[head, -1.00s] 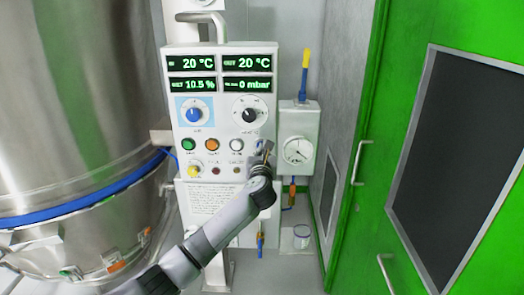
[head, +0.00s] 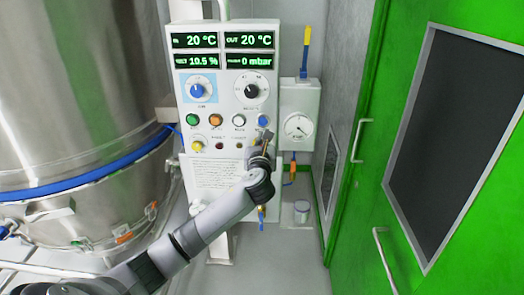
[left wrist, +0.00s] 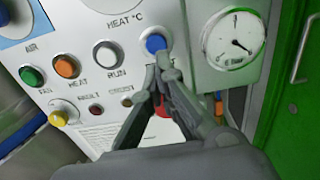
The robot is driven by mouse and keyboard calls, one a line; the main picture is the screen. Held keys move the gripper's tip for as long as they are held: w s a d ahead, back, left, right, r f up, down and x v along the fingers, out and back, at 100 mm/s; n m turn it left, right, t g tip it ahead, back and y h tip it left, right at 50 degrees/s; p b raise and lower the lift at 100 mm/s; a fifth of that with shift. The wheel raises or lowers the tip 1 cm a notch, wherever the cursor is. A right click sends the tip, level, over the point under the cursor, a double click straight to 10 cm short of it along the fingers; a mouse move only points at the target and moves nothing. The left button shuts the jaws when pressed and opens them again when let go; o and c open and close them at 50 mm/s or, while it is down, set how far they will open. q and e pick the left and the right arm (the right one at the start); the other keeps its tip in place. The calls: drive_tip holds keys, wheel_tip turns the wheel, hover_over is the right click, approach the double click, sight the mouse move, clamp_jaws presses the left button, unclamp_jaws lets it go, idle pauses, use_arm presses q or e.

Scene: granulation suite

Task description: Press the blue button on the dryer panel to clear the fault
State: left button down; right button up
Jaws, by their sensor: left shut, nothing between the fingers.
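The dryer panel (head: 222,105) is a white upright box with green displays, knobs and a row of buttons. The blue button (head: 263,121) is at the right end of that row, just above my left gripper (head: 266,136). In the left wrist view the blue button (left wrist: 156,43) shows just beyond the fingertips of the left gripper (left wrist: 163,62). The gripper is shut and empty, pointing at the panel just below the button. I cannot tell whether the tips touch it. Something red behind the fingers is mostly hidden. My right gripper is in neither view.
Green (left wrist: 32,75), orange (left wrist: 66,66) and white (left wrist: 107,54) buttons sit left of the blue one. A gauge box (head: 298,112) stands right of the panel. A steel vessel (head: 75,90) is at left, green doors (head: 385,130) at right.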

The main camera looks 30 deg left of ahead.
use_arm(q)
drive_tip(key=b+v, duration=0.1)
drive_tip(key=v, duration=0.5)
drive_tip(key=shift+r, duration=0.25)
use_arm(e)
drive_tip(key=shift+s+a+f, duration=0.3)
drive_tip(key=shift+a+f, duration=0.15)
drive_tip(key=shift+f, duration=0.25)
use_arm(q)
drive_tip(key=shift+d, duration=0.15)
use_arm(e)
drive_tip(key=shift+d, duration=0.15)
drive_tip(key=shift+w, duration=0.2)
